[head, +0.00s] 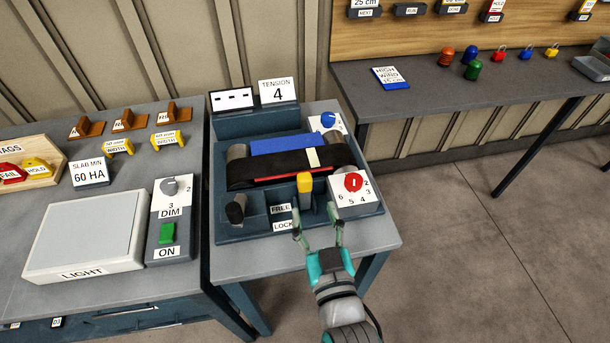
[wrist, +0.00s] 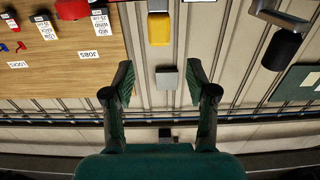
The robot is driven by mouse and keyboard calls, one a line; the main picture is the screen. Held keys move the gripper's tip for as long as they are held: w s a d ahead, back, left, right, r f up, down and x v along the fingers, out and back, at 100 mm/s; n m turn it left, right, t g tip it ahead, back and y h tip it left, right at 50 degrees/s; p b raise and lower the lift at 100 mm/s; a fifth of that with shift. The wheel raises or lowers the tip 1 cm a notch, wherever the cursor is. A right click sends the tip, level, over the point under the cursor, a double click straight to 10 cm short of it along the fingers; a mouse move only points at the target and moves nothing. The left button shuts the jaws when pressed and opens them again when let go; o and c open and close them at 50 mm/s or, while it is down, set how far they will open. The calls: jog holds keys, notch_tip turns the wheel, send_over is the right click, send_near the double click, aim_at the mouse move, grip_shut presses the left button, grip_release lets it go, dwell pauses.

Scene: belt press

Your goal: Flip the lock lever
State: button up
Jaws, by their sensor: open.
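The press (head: 226,228) stands on a small grey table, with a black belt (head: 258,178) across it. A lever with a yellow grip (head: 305,183) stands upright at the belt's front, near the FREE label (head: 281,209) and the LOCK label (head: 284,226). My gripper (head: 317,218) is open and empty above the press's front edge, a little in front of the yellow grip and apart from it. In the wrist view, my open gripper (wrist: 160,88) has a grey block (wrist: 167,78) showing between its fingers and a yellow block (wrist: 159,29) above; I cannot tell what these are.
A white dial box with a red knob (head: 353,182) sits close right of the yellow grip. A black-knobbed handle (head: 236,210) is at the press's left. A blue knob (head: 328,119) is behind. A light box (head: 85,235) stands left. Open floor lies right.

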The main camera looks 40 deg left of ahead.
aim_at(306, 183)
jog(key=x, duration=0.9)
jog(key=shift+w+a, duration=0.25)
jog(key=shift+w, duration=0.1)
grip_shut()
